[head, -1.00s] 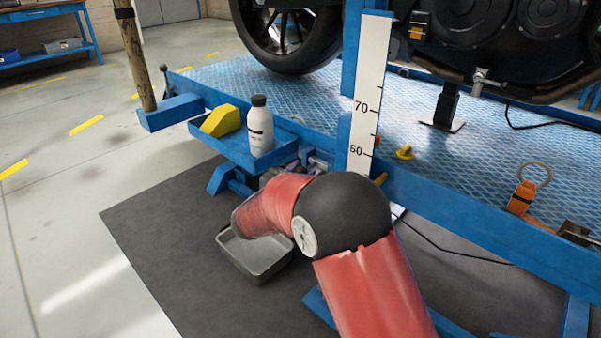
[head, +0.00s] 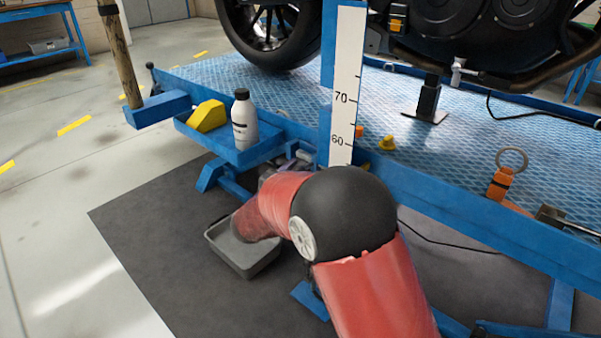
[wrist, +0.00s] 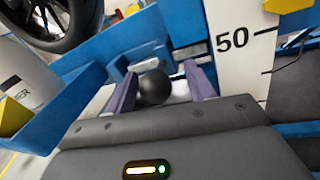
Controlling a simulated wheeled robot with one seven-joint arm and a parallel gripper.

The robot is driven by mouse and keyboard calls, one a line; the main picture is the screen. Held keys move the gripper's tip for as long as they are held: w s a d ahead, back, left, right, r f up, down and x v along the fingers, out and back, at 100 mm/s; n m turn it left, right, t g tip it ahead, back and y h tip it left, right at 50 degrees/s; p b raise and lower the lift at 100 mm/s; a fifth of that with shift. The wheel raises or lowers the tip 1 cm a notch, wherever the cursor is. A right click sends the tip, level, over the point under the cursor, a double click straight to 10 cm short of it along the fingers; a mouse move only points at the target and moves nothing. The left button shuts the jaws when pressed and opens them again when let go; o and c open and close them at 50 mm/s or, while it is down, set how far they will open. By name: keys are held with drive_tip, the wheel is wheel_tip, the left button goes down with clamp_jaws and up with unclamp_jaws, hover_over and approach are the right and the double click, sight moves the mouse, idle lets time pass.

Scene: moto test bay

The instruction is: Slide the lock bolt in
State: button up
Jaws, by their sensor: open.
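The lock bolt shows in the wrist view as a round black knob (wrist: 153,87) in front of a blue bracket on the lift frame. My gripper (wrist: 161,88) is open, with one purple finger on each side of the knob. Whether either finger touches the knob I cannot tell. The bolt's shaft is mostly hidden behind the knob. In the head view my red arm hides most of my gripper and the bolt. Only a bit of the gripper (head: 290,160) shows below the blue side tray.
A white height scale (head: 346,90) stands right of the knob. The blue side tray (head: 240,157) holds a white bottle (head: 244,122) and a yellow wedge (head: 207,116). A grey pan (head: 243,256) lies on the dark mat below my arm. A motorcycle stands on the blue platform (head: 440,160).

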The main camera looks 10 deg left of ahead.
drive_tip(key=v, duration=0.7)
drive_tip(key=shift+s+p, duration=0.35)
drive_tip(key=shift+s, duration=0.05)
drive_tip(key=shift+a, duration=0.1)
drive_tip(key=s+d+r+m+g+h+p, duration=0.1)
drive_tip(key=s+d+r+m+g+p, duration=0.25)
drive_tip(key=d, duration=0.55)
drive_tip(key=s+d+r+m+g+h, duration=0.1)
drive_tip(key=s+d+r+m+g, duration=0.25)
drive_tip(key=d+m, duration=0.45)
drive_tip(key=s+d+r+m+g+h+p, duration=0.1)
drive_tip(key=s+d+r+m+g+p, duration=0.2)
drive_tip(key=d, duration=0.8)
drive_tip(key=s+d+r+m+g+y+p, duration=0.1)
drive_tip(key=s+r+m+y+p, duration=0.3)
drive_tip(key=s+m+y, duration=0.4)
drive_tip(key=s+d+r+m, duration=0.1)
drive_tip(key=s+m, duration=0.6)
drive_tip(key=s, duration=0.1)
drive_tip(key=shift+d+r+y, duration=0.2)
drive_tip(key=shift+d+y, duration=0.05)
drive_tip(key=shift+y, duration=0.15)
